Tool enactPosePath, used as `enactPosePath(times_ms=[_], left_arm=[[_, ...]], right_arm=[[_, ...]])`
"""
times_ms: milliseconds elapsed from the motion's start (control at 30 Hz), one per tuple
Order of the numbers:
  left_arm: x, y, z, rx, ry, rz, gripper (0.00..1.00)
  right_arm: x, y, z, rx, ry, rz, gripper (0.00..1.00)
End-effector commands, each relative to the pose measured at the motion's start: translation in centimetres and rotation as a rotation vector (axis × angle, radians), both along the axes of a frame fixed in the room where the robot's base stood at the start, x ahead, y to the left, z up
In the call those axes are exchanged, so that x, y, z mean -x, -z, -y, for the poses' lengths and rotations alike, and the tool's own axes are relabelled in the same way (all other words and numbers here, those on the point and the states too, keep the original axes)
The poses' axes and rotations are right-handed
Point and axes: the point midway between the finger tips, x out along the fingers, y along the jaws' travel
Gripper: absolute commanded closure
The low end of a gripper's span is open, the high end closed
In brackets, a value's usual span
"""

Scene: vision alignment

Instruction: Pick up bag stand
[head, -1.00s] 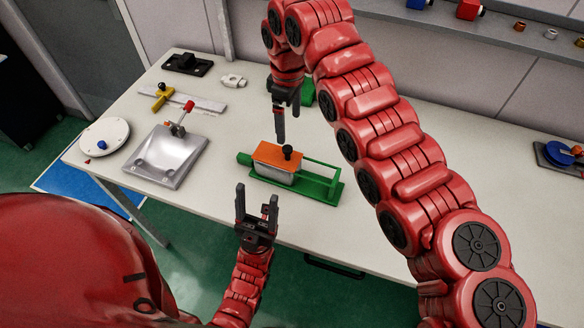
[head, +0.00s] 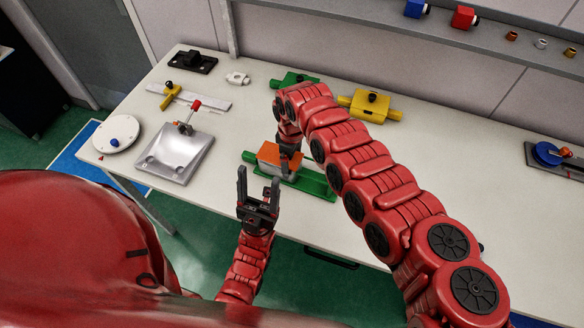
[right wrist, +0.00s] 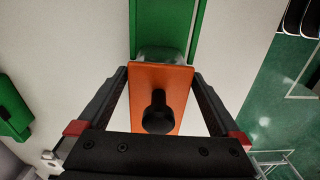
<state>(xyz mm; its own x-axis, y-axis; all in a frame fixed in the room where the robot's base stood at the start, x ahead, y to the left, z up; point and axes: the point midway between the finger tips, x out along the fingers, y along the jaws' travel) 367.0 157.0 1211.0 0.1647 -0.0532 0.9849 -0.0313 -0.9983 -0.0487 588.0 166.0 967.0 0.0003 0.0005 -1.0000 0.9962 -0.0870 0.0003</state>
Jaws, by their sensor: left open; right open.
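A block with an orange top plate (head: 267,152) and grey sides sits on a long green fixture (head: 319,186) near the table's front edge. I cannot tell which part is the bag stand. My right gripper (head: 287,163) points down at the block and partly hides it. In the right wrist view, the orange plate (right wrist: 150,78) and its black knob (right wrist: 157,116) lie between the fingers of the open right gripper (right wrist: 161,78), with gaps at the sides. My left gripper (head: 258,178) is open and empty, in front of the table edge.
A silver plate with a red-tipped lever (head: 178,158) and a white disc (head: 115,135) stand to the left. A green block (head: 292,80) and a yellow block (head: 370,106) stand behind. The table's right middle is clear.

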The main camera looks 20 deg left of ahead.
Motion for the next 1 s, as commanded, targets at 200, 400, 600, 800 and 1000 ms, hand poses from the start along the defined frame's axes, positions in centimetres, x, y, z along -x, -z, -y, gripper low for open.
enactPosePath(times_ms=[200, 400, 600, 800, 1000], left_arm=[[0.00, -0.04, 0.00, 0.000, 0.000, 0.000, 0.36], [0.00, -0.04, 0.00, 0.000, 0.000, 0.000, 0.36], [0.00, -0.05, 0.00, 0.000, 0.000, 0.000, 0.36], [0.01, -0.05, 0.00, 0.000, 0.000, 0.000, 0.36], [0.00, -0.06, 0.00, 0.000, 0.000, 0.000, 0.36]], right_arm=[[-0.06, 0.37, 0.04, -0.001, 0.001, 0.001, 0.00], [-0.04, 0.35, 0.04, 0.000, 0.001, 0.001, 0.27], [-0.05, 0.31, 0.03, 0.000, 0.001, 0.001, 0.63], [-0.04, 0.30, 0.02, 0.000, 0.000, 0.001, 0.99], [-0.06, 0.27, 0.02, -0.001, 0.000, 0.001, 1.00]])
